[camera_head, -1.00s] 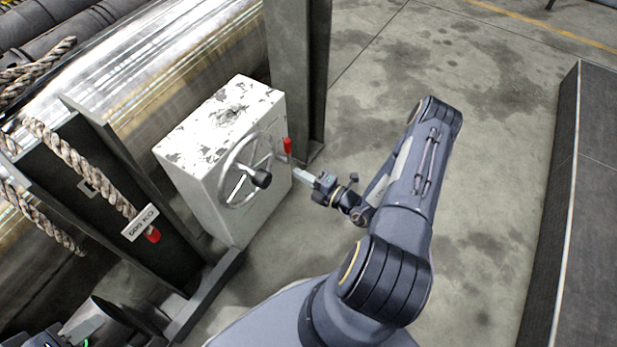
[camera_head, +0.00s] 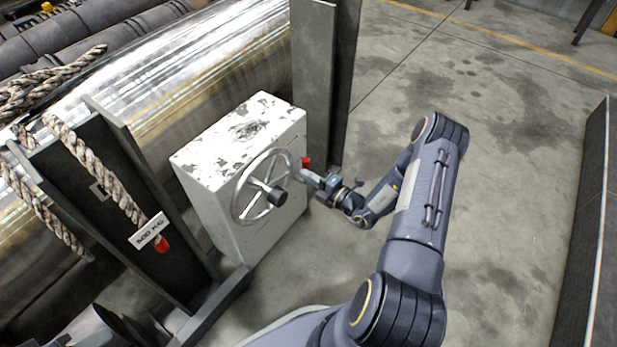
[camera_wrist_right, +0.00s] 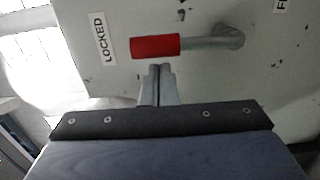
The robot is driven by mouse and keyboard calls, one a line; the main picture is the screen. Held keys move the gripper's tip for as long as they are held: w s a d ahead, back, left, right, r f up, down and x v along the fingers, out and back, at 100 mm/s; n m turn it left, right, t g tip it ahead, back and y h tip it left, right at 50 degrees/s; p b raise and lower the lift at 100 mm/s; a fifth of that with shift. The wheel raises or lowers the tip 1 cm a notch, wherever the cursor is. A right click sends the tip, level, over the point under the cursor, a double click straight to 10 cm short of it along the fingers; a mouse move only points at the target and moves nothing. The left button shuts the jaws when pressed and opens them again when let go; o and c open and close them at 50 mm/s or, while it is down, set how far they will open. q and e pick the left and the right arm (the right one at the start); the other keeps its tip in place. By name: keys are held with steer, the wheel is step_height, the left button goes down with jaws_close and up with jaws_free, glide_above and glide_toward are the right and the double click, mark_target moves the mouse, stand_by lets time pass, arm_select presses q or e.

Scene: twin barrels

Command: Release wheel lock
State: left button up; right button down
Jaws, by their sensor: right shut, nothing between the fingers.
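The wheel lock is a red-handled lever (camera_head: 306,163) on the front of a worn white box (camera_head: 243,132). In the right wrist view the red lever grip (camera_wrist_right: 155,46) lies sideways on a metal stem, beside a "LOCKED" label (camera_wrist_right: 103,39). A metal handwheel (camera_head: 263,187) with a dark knob is on the same box face, left of the lever. My right gripper (camera_head: 303,174) is shut and empty, with its fingertips (camera_wrist_right: 159,68) just below the red grip in the wrist view. I cannot tell if they touch. My left gripper is not in view.
A dark steel post (camera_head: 324,80) stands right behind the box. A big shiny barrel (camera_head: 215,60) lies behind it. A rope with a "500 KG" tag (camera_head: 149,230) hangs at the left. Open concrete floor (camera_head: 480,130) lies to the right.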

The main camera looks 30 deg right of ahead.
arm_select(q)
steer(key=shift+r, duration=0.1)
arm_select(e)
steer(key=shift+d, duration=0.1)
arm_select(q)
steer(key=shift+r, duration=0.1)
arm_select(e)
steer(key=shift+d+r+m, duration=0.1)
steer(key=shift+d+m, duration=0.05)
steer(key=shift+m, duration=0.25)
